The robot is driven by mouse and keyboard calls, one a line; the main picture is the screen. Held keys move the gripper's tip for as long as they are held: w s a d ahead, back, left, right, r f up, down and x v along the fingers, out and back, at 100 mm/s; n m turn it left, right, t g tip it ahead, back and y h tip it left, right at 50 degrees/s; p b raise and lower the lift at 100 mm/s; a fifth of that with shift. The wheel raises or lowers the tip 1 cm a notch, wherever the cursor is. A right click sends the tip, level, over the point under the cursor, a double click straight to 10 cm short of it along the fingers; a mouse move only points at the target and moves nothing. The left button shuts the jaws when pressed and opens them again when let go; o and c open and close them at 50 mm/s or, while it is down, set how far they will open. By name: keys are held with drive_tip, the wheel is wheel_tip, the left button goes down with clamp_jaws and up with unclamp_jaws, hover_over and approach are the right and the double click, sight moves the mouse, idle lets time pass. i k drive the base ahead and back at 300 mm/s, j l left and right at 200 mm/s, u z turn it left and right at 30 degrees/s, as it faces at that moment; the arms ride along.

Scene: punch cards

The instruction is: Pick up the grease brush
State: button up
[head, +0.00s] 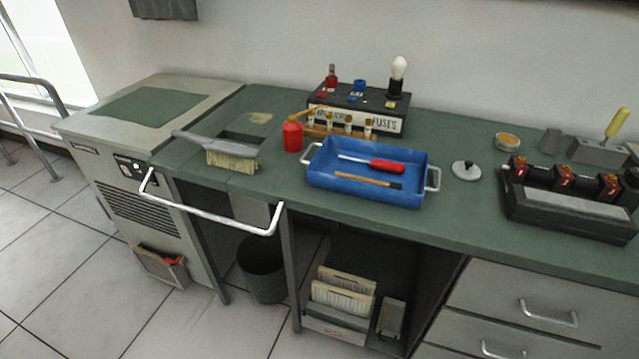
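A slim tool with an orange-brown wooden handle and a dark end, which looks like the grease brush (366,180), lies flat in the blue tray (322,178). Its dark end points right. A screwdriver (385,165) with a red handle lies just behind it in the same tray, apart from it. A larger brush (231,160) with a grey handle and pale bristles lies on the green bench top (270,185), left of the tray. My gripper is not in view.
Behind the tray stand a red can (293,136) and a fuse box (357,118). A lidded grey knob (466,170) and a dark rack (570,205) stand to the right. A metal rail (205,214) sticks out at the bench's front left. Floor is clear at lower left.

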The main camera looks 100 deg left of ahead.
sight(391, 185)
drive_tip(key=u, duration=2.25)
drive_tip(key=i+j+u, duration=0.2)
drive_tip(key=i+u, duration=0.15)
drive_tip(key=i+j+u, duration=0.15)
drive_tip(key=i+u, duration=0.25)
drive_tip(key=z, duration=1.15)
drive_tip(key=k+l, duration=0.05)
drive_tip(key=l, duration=0.05)
